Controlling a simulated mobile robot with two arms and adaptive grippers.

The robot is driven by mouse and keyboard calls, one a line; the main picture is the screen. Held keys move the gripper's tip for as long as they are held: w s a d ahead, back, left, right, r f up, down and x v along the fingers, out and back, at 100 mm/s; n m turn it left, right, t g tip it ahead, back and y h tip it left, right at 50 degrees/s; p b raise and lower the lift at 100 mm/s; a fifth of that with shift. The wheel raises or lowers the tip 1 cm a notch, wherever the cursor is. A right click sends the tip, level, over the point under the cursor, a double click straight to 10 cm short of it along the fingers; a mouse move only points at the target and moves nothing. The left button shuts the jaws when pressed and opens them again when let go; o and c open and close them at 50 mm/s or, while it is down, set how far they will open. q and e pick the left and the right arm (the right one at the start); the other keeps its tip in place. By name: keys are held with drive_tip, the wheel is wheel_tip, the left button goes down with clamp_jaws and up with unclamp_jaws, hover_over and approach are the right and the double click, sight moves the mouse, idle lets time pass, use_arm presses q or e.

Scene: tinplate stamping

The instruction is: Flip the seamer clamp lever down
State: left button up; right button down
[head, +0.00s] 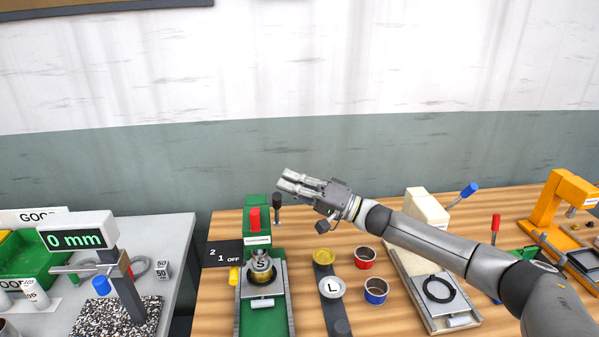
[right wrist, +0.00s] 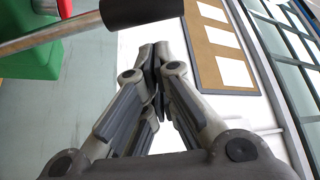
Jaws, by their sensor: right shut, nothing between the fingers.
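A green machine (head: 257,232) stands on the wooden bench, with a red part (head: 255,218) on its front. A lever with a black grip (head: 277,203) on a metal rod stands upright at its right side. My right gripper (head: 286,180) is shut and empty, up above and slightly right of the black grip, with its fingers pointing left. In the right wrist view the black grip (right wrist: 140,10) and its metal rod (right wrist: 55,34) cross the top, close to the shut fingers (right wrist: 152,52). I cannot tell whether they touch. My left gripper is not in view.
A cream machine with a blue-tipped lever (head: 468,190) and an orange machine (head: 562,205) stand to the right. Red and blue cans (head: 365,258) are between. A grey table with a gauge (head: 77,238) is left.

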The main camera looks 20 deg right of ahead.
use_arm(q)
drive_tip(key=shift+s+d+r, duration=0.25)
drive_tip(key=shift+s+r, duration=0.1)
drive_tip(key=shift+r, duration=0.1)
use_arm(e)
drive_tip(key=shift+s+a+f, duration=0.3)
drive_tip(key=shift+s+f, duration=0.05)
drive_tip(key=shift+s, duration=0.35)
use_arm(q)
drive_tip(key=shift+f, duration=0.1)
use_arm(e)
drive_tip(key=shift+s+f, duration=0.1)
